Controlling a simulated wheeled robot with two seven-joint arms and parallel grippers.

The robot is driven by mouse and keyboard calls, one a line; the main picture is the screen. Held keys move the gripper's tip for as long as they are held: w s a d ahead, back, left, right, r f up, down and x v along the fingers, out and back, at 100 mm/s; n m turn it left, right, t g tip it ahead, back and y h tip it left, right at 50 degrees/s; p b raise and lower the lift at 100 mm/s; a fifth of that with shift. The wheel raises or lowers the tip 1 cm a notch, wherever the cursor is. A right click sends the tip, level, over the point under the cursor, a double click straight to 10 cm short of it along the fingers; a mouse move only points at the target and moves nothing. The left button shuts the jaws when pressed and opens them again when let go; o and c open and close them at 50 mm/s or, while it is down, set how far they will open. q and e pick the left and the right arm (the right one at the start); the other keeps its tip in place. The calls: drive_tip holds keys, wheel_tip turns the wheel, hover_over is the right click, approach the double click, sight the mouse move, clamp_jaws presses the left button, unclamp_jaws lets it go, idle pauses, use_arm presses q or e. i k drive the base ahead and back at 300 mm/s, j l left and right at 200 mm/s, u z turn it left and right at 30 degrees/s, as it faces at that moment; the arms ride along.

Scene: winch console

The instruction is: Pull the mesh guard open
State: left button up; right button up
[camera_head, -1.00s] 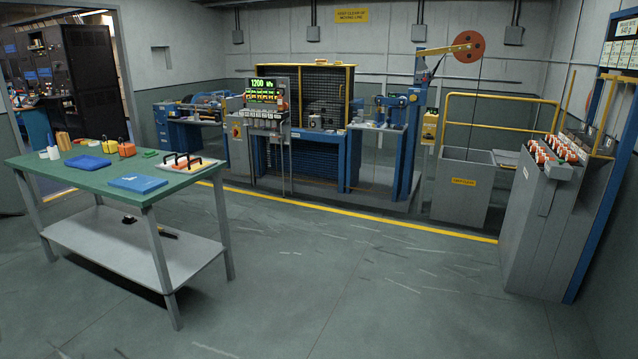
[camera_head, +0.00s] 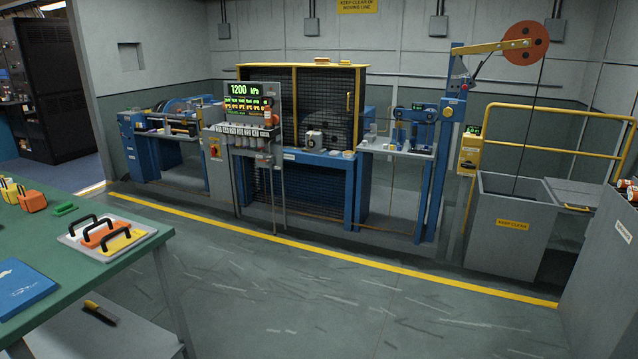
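The mesh guard (camera_head: 330,100) is a dark wire panel in a yellow frame. A grey machine part (camera_head: 314,140) sits on the bench in front of the mesh. The guard is still several steps away across the floor. Neither of my grippers shows in the view.
A green worktable (camera_head: 110,262) with a tray of handled blocks (camera_head: 108,236) fills the near left. A grey cabinet (camera_head: 605,270) stands at the right, beside a grey bin (camera_head: 512,240). A yellow floor line (camera_head: 330,252) crosses before the machines. The floor between is clear.

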sight(324, 99)
drive_tip(key=i, duration=5.1)
